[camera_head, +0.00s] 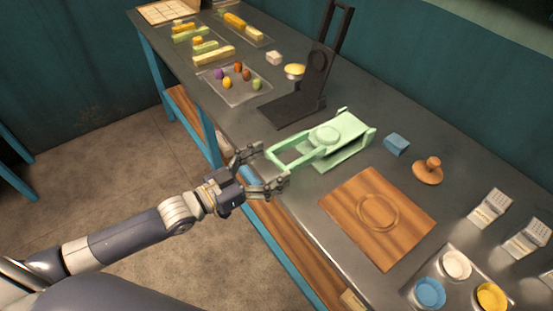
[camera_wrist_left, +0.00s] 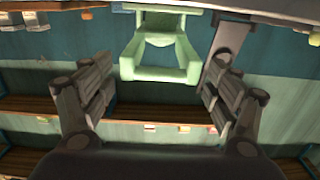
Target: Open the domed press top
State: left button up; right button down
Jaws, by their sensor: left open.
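A pale green press (camera_head: 336,140) with a looped handle stands on the grey worktop. Its rounded top (camera_head: 325,134) lies low over the base, and the handle reaches out past the table's front edge. My left gripper (camera_head: 277,165) is open at the handle's end, with a finger to each side. In the left wrist view the green handle (camera_wrist_left: 160,73) shows ahead, between and beyond the open fingers (camera_wrist_left: 160,90). I cannot tell if the fingers touch it. My right gripper is not in view.
A black stand press (camera_head: 300,100) rises behind the green one. A wooden board (camera_head: 350,218), a blue block (camera_head: 397,144) and a wooden stamp (camera_head: 428,171) lie to the right. A tray (camera_head: 235,92) with small coloured balls sits further left.

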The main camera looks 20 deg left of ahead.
pick_arm(q)
jog(key=shift+x, duration=1.2)
jog(key=shift+c, duration=0.3)
